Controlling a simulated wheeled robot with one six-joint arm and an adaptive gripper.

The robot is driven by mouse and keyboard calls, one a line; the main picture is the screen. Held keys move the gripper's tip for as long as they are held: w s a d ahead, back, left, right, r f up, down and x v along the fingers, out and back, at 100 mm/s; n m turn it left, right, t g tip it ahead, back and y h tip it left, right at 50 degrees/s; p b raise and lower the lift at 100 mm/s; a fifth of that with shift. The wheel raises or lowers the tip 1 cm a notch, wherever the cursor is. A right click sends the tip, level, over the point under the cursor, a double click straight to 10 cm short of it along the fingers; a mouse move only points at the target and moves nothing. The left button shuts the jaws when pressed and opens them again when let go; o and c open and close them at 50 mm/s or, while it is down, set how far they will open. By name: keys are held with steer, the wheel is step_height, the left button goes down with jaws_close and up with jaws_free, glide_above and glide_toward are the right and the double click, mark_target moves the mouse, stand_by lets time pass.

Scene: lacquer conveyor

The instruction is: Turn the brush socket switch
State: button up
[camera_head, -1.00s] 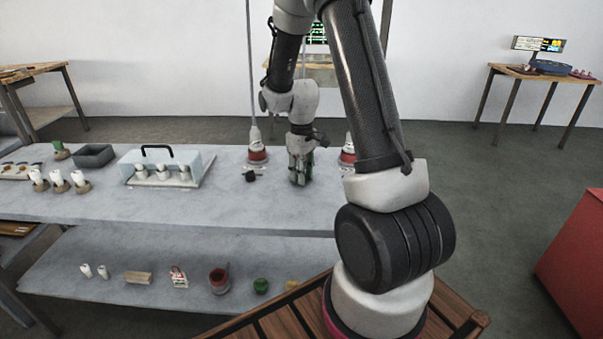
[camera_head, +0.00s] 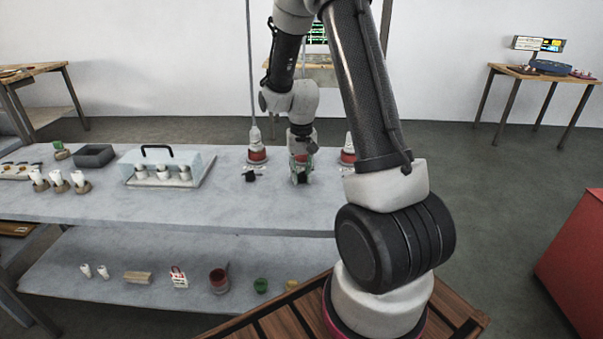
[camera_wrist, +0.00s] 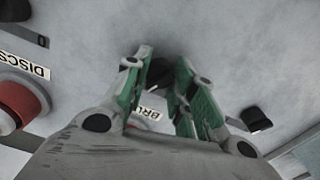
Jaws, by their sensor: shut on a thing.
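In the wrist view, the brush socket switch (camera_wrist: 160,70) is a small dark knob on the pale table top, partly hidden between my fingers. A label beginning "BRU" (camera_wrist: 150,112) shows partly behind them. My gripper (camera_wrist: 163,82), with green finger pads, is shut on the knob and points down at the table. The knob is hard to make out there.
Another black switch (camera_head: 250,175) stands just left of my gripper. A "DISCS" label (camera_wrist: 22,65) and a red socket (camera_wrist: 18,102) show in the wrist view. A clear-covered box (camera_head: 165,168) and a grey tray (camera_head: 93,155) stand further left. The front tabletop is bare.

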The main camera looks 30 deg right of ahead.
mark_target(302, 173)
steer(key=shift+m, duration=0.5)
steer(key=o, duration=1.1)
steer(key=shift+c, duration=0.2)
steer(key=shift+r, duration=0.1)
step_height(302, 173, up, 12)
